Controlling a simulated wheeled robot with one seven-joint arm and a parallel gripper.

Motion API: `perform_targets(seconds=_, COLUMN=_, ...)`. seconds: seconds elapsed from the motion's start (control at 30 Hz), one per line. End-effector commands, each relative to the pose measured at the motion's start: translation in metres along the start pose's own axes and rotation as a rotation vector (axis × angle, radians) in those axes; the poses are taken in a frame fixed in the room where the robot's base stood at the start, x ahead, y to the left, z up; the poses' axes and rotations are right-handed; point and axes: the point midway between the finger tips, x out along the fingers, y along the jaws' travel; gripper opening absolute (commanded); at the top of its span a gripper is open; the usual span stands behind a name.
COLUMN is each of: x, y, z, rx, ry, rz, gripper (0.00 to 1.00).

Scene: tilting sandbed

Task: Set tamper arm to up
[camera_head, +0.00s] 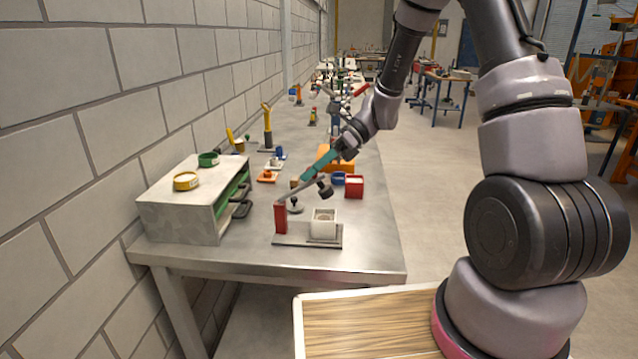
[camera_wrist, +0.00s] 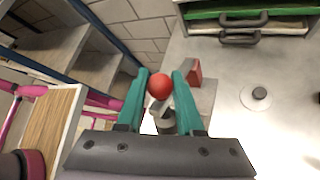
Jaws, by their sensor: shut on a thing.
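The tamper stand is at the near end of the metal bench. It has a grey base plate (camera_head: 295,241), a red post (camera_head: 280,218) and a white square cup (camera_head: 323,228) on the plate. The grey tamper arm (camera_head: 297,192) slopes up to the right from the post, with a dark tamper head (camera_head: 325,188) above the cup. My gripper (camera_head: 314,170), with teal fingers, is at the raised end of the arm. In the wrist view my gripper (camera_wrist: 160,76) is shut around a red ball knob (camera_wrist: 160,87); the red post (camera_wrist: 195,72) shows just beyond.
A grey cabinet (camera_head: 170,218) with dark handles stands left, against the block wall, with a green and a yellow round item on top. A red box (camera_head: 354,187) and a blue cup (camera_head: 338,178) stand behind the stand. Bare bench (camera_head: 370,225) lies to the right.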

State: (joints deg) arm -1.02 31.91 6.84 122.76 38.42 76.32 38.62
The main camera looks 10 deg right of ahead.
Motion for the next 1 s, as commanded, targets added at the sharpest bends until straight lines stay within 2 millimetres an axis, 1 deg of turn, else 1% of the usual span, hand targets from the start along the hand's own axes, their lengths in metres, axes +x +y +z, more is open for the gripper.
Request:
perform_targets(seconds=0.03, x=0.001, y=0.001, z=0.009, rx=0.009, ry=0.042, rz=-0.012, gripper=0.00)
perform_targets(seconds=0.1, x=0.002, y=0.002, z=0.016, rx=0.040, ry=0.099, rz=-0.024, gripper=0.00)
perform_targets(seconds=0.5, x=0.019, y=0.001, z=0.055, rx=0.218, ry=0.427, rz=-0.095, gripper=0.00)
perform_targets(seconds=0.8, x=0.037, y=-0.003, z=0.077, rx=0.342, ry=0.647, rz=-0.144, gripper=0.00)
perform_targets(seconds=1.0, x=0.046, y=-0.007, z=0.085, rx=0.395, ry=0.732, rz=-0.163, gripper=0.00)
